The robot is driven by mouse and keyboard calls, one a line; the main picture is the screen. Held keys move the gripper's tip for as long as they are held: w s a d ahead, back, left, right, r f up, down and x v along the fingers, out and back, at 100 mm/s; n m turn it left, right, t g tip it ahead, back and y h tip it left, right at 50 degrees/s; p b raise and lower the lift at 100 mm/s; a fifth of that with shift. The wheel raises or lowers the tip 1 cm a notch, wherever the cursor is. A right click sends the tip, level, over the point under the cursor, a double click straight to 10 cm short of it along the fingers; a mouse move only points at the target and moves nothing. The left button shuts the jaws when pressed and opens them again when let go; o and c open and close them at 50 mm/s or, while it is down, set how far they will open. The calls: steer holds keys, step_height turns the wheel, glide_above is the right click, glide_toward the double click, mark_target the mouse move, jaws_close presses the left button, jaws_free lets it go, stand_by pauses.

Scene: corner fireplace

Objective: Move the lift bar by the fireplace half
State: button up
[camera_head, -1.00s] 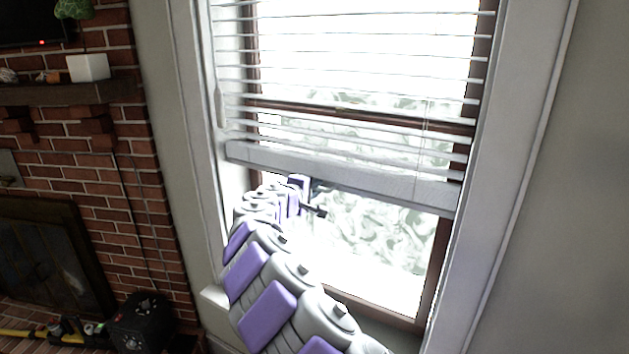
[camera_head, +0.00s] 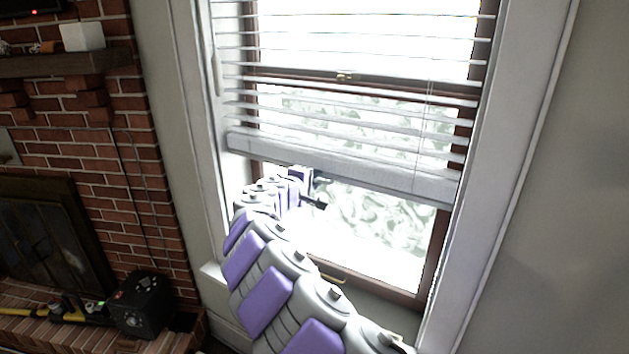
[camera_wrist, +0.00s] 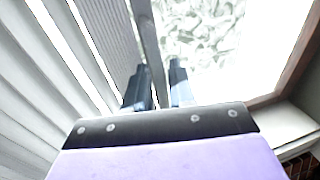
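The lift bar (camera_head: 390,181) is the wide pale bottom rail of the white blind on the window. It hangs across the lower part of the window, slanting down to the right in the head view. My arm reaches up to its underside, left of its middle, and my gripper (camera_head: 318,190) is small and partly lost in glare there. In the wrist view the bar (camera_wrist: 148,40) runs down between the two dark fingertips of my gripper (camera_wrist: 159,88). The fingers are close together on either side of it and look shut on it. The exact contact is hard to see.
The brown-framed window (camera_head: 432,262) shows bright glass below the bar. Blind slats (camera_head: 350,95) hang above it. A brick fireplace (camera_head: 130,215) with a dark mantel (camera_head: 60,64) stands at left. A black box (camera_head: 142,303) sits on the hearth.

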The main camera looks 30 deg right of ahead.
steer(key=shift+o, duration=0.5)
steer(key=shift+a, duration=0.15)
steer(key=p+v, duration=0.3)
steer(key=v, duration=1.4)
steer(key=shift+a, duration=0.25)
